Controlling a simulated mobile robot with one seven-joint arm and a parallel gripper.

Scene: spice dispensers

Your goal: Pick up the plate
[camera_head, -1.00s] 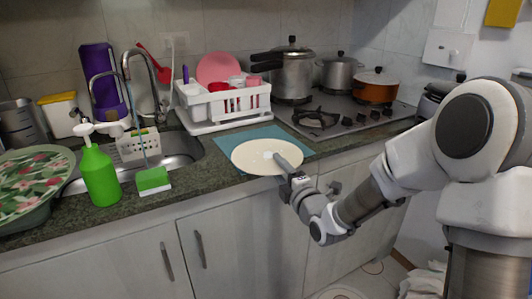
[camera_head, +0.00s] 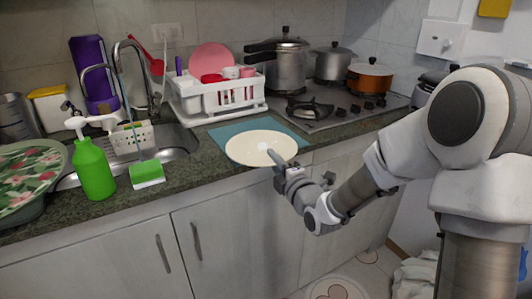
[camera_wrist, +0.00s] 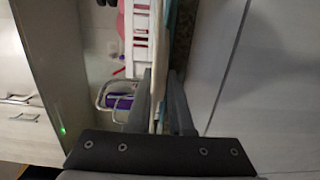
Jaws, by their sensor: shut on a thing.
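The cream plate (camera_head: 250,148) lies roughly level over a blue mat (camera_head: 228,131) at the counter's front edge. Its near rim reaches past the mat. My gripper (camera_head: 276,159) is at the plate's front right rim, shut on it, with one finger showing above the plate. In the wrist view my gripper (camera_wrist: 160,82) has a finger on each side of the plate (camera_wrist: 157,88), which shows edge-on as a thin pale strip. I cannot tell whether the plate touches the mat.
A white dish rack (camera_head: 225,97) stands behind the mat. The stove (camera_head: 335,112) with pots is at the back right. The cabinet fronts (camera_head: 235,235) drop below the counter edge.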

